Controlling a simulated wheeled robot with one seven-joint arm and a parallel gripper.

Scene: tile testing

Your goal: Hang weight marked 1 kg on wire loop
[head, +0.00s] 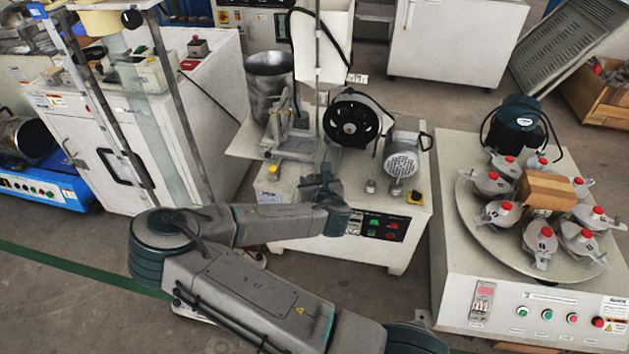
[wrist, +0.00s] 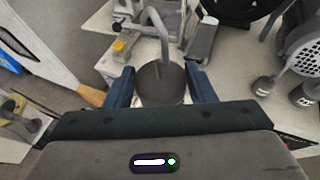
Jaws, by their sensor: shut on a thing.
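In the wrist view, a round grey weight (wrist: 160,84) with a curved metal hook rising from its top sits between the two blue fingers of my gripper (wrist: 159,74). The gripper is shut on it. No marking on this weight is readable. In the head view, my gripper (head: 328,178) is over the front of the central machine's top, and the held weight is mostly hidden. Two other small weights (wrist: 304,94) (wrist: 263,86) stand on the machine top to the right. I cannot make out the wire loop clearly.
The central machine (head: 285,185) carries a metal cylinder (head: 270,85), a black wheel (head: 352,118) and a grey motor (head: 402,155) close around my gripper. A turntable machine (head: 470,270) stands at the right. A white cabinet (head: 215,110) stands at the left.

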